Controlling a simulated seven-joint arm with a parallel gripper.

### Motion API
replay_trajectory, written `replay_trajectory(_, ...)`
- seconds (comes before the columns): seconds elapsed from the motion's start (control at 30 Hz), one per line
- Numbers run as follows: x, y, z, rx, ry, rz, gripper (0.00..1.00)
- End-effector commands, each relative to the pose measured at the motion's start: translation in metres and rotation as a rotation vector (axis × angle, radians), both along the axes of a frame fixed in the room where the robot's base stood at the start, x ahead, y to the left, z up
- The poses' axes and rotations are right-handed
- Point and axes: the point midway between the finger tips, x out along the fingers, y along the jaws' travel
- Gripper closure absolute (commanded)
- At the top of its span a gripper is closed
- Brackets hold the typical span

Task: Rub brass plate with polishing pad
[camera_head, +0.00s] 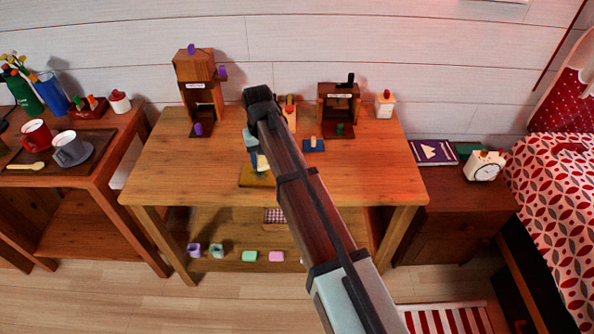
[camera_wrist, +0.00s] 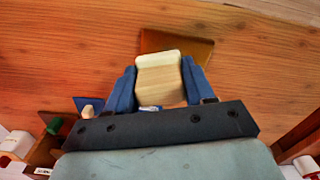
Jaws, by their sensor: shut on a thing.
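The brass plate (camera_head: 255,180) lies flat on the wooden table, a dull gold square partly hidden behind my arm in the head view. It also shows in the wrist view (camera_wrist: 197,49), just beyond my fingertips. My gripper (camera_wrist: 159,82) has two blue fingers shut on the polishing pad (camera_wrist: 158,72), whose pale wooden top shows between them. In the head view the pad (camera_head: 262,163) is a small pale patch at the plate's far side. The pad overlaps the plate's near part in the wrist view; I cannot tell whether they touch. The pad's underside is hidden.
A small blue block with a peg (camera_head: 313,145) sits right of my arm. Two wooden stands (camera_head: 195,70) (camera_head: 338,103) and a white jar (camera_head: 384,105) line the table's back. The table's left and right front (camera_head: 375,180) are clear.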

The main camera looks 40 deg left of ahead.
Motion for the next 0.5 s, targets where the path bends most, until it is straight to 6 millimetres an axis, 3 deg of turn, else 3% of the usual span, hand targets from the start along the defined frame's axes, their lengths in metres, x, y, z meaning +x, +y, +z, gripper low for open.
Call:
replay_trajectory(0.03, 0.004, 0.024, 0.005, 0.001, 0.0, -0.008, 0.71)
replay_trajectory(0.23, 0.026, 0.067, 0.013, 0.0, 0.0, -0.101, 0.71)
replay_trajectory(0.33, 0.03, 0.074, 0.015, 0.0, 0.0, -0.168, 0.71)
replay_trajectory(0.5, 0.027, 0.067, 0.014, 0.0, 0.0, -0.262, 0.71)
